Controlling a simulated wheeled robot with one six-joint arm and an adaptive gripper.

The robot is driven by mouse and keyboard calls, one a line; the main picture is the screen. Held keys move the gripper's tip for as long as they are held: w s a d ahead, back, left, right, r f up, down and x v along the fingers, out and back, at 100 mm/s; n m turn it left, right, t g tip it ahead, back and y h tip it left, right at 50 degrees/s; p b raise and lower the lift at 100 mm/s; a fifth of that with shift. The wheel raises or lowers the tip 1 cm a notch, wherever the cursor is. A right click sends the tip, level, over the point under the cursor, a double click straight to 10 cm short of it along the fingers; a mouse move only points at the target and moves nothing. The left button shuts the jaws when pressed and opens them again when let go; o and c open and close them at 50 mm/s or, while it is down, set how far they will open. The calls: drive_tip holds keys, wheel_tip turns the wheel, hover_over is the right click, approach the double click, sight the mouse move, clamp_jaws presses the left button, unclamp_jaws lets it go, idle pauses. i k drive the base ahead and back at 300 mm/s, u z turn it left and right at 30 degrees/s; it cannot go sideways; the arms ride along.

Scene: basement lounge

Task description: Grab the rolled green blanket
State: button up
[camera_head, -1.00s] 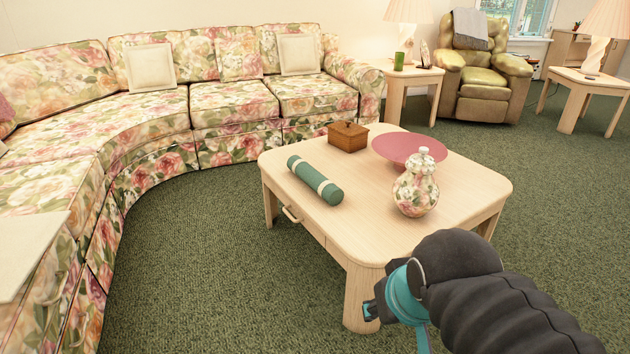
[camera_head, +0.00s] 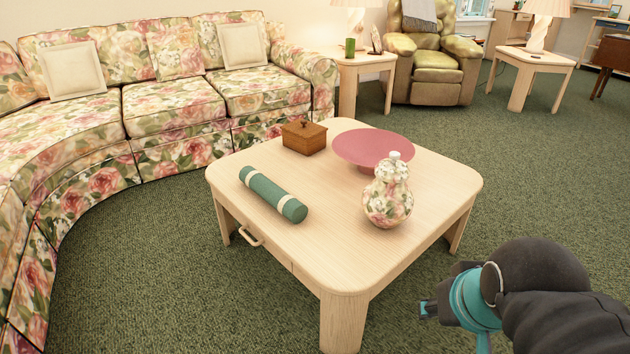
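The rolled green blanket (camera_head: 272,193) lies on the left part of the wooden coffee table (camera_head: 325,262). It is a cylinder with two pale bands, one near each end, and nothing covers it. My gripper (camera_head: 424,310) is at the lower right, off the table's front right side and well apart from the blanket. It is seen small and side-on, so whether its fingers are open or shut does not show. Nothing is visible in it.
Near the blanket on the table are a wooden box (camera_head: 304,137), a pink bowl (camera_head: 372,148) and a floral jar (camera_head: 388,195). A floral sofa (camera_head: 175,105) curves around the left and back. Carpet (camera_head: 170,270) is free at the front left and right.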

sight(289, 206)
drive_tip(key=z, duration=0.15)
drive_tip(key=i, duration=0.95)
drive_tip(key=u, duration=0.45)
